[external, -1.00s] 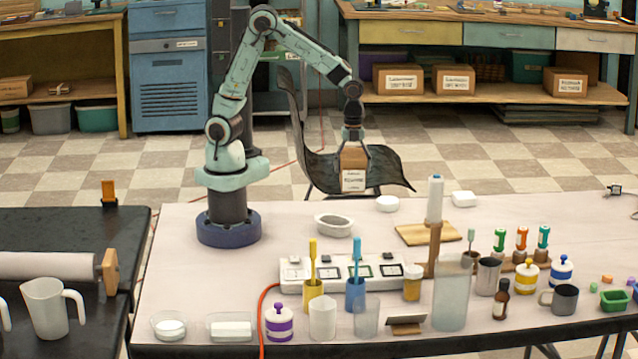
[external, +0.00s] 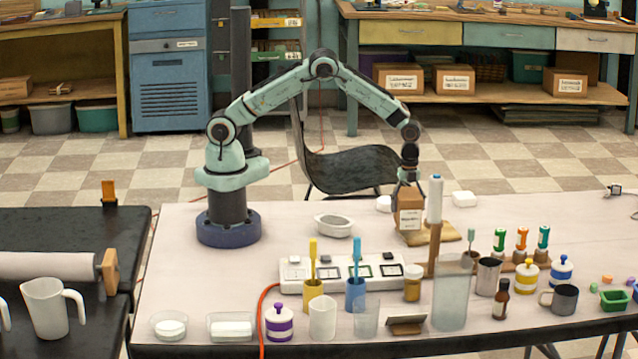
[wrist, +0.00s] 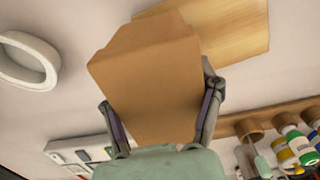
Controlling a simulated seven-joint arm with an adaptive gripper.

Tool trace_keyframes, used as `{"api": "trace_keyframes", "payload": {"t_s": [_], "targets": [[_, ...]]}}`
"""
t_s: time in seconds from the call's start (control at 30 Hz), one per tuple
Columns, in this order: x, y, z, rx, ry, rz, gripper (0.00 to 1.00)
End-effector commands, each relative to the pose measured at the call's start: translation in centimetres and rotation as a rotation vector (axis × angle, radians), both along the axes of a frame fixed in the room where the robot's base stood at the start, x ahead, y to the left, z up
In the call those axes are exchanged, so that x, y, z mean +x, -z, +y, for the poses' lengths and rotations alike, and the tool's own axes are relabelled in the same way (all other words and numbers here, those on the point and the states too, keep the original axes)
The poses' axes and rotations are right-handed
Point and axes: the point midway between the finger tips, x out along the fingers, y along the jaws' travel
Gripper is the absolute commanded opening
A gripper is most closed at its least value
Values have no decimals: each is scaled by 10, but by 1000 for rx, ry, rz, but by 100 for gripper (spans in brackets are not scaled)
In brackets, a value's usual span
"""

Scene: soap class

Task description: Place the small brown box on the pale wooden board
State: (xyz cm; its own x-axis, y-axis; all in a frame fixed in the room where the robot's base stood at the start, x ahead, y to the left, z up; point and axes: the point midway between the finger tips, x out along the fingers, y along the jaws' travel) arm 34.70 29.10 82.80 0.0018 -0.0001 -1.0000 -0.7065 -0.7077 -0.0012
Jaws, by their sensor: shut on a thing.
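The small brown box (external: 409,211) with a white label is held upright in my gripper (external: 408,188). In the wrist view the box (wrist: 150,80) fills the middle, between the two fingers of my gripper (wrist: 162,115). The pale wooden board (external: 447,234) lies flat on the table, and the box is at its left end in the external view. The board also shows in the wrist view (wrist: 232,30), beyond and to the right of the box, which hides part of it. I cannot tell whether the box touches the board.
A tall white-topped bottle (external: 435,200) stands close to the right of the box. A white oval dish (external: 334,226) is to the left. A white switch panel (external: 300,274), cups and jars stand nearer the front. The table between dish and base is clear.

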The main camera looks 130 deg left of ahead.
Motion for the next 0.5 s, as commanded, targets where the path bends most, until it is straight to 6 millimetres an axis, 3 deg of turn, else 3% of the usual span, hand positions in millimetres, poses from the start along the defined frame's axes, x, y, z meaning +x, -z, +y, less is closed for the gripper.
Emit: {"api": "trace_keyframes", "payload": {"t_s": [0.13,0.47,0.5], "targets": [[-1,21,-1,-2,0,2,25],[-1,24,-1,-1,1,1,25],[-1,24,-1,-1,0,1,75]]}}
